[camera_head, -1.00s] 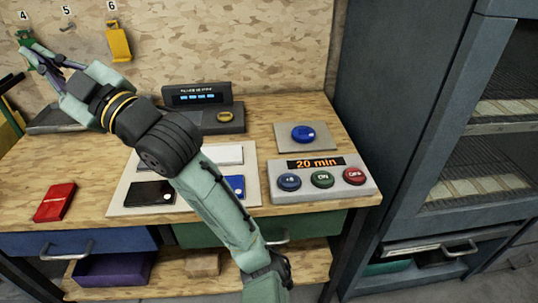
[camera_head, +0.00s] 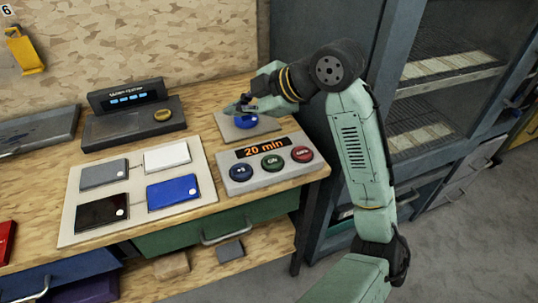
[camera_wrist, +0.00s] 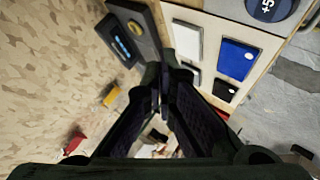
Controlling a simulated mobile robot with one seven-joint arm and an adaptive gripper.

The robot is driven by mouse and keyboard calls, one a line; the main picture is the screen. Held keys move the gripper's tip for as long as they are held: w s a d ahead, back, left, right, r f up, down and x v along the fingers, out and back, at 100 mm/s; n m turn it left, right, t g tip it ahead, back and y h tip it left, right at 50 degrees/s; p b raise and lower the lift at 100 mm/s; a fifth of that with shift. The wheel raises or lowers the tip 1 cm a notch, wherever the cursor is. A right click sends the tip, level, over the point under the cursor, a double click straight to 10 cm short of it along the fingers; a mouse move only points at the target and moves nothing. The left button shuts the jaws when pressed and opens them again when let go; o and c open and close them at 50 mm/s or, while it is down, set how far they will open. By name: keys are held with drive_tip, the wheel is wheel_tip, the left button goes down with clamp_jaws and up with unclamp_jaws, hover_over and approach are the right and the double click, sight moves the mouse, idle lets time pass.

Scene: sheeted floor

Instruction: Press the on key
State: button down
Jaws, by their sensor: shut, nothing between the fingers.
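The control box (camera_head: 241,187) sits at the table's right front, with a display reading "20 min". Its green ON key (camera_head: 273,162) is in the middle, between a blue key (camera_head: 240,172) and a red key (camera_head: 302,154). My gripper (camera_head: 238,106) is shut and empty. In the head view it appears at the separate blue button (camera_head: 246,122) behind the box; whether it touches that button I cannot tell. The wrist view shows the shut fingers (camera_wrist: 164,92) and the blue "+5" key (camera_wrist: 268,8); the ON key is out of that view.
A pale board (camera_head: 139,205) with several coloured plates lies left of the box. A black device (camera_head: 107,130) with a lit display and yellow button stands behind it. A grey cabinet (camera_head: 325,110) stands close on the right. A green drawer (camera_head: 170,239) is below the tabletop.

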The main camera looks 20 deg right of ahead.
drive_tip(key=g, duration=0.1)
hover_over(272, 163)
drive_tip(key=f, duration=0.1)
drive_tip(key=shift+f+h, duration=0.15)
drive_tip(key=shift+h, duration=0.15)
drive_tip(key=shift+f, duration=0.1)
wheel_tip(272, 163, down, 9)
drive_tip(key=b, duration=0.6)
drive_tip(key=shift+r, duration=0.2)
drive_tip(key=shift+f, duration=0.15)
idle(0.8)
drive_tip(key=shift+f+b, duration=0.3)
drive_tip(key=shift+b, duration=0.25)
drive_tip(key=shift+f+b, duration=0.4)
idle(0.6)
drive_tip(key=shift+r+p, duration=0.6)
drive_tip(key=shift+r, duration=0.2)
